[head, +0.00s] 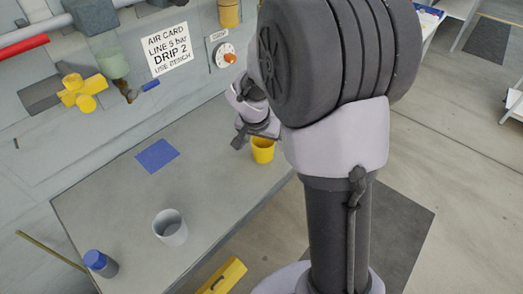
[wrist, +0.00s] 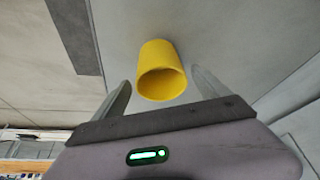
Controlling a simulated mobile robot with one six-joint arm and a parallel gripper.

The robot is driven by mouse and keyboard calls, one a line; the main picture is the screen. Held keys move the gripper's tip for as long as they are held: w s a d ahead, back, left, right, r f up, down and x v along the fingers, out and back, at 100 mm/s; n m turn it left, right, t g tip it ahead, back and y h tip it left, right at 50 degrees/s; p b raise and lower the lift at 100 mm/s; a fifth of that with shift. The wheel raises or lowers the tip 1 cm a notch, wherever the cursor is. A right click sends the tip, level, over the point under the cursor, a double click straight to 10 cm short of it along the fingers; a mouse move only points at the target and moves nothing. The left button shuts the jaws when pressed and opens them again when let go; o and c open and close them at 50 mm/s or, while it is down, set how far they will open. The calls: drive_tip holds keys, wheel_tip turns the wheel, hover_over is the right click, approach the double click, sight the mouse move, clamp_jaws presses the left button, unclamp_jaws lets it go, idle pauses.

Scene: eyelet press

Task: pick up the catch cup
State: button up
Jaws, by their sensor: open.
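A yellow cup (head: 263,151) stands upright on the grey bench, near its right side by the wall. In the wrist view the yellow cup (wrist: 161,70) shows its open mouth, ahead of my gripper (wrist: 163,88). The two fingers are apart, one on each side of the cup, with gaps showing and nothing held. In the head view my gripper (head: 247,138) is beside and above the cup, partly hidden by my arm. A grey cup (head: 170,227) stands at the front left of the bench. The frames do not mark which cup is the catch cup.
The grey bench (head: 125,190) also carries a flat blue pad (head: 157,154) and a blue-capped bottle (head: 101,263). The wall behind has a yellow valve (head: 80,92), pipes and a sign (head: 167,50). A yellow box (head: 222,277) is by the front edge. The bench middle is clear.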

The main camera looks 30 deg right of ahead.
sight(264, 144)
drive_tip(key=b+x, duration=0.1)
drive_tip(key=x, duration=0.2)
drive_tip(key=shift+w+f, duration=0.15)
drive_tip(key=shift+f, duration=0.2)
drive_tip(key=shift+r, duration=0.1)
drive_tip(key=c, duration=1.5)
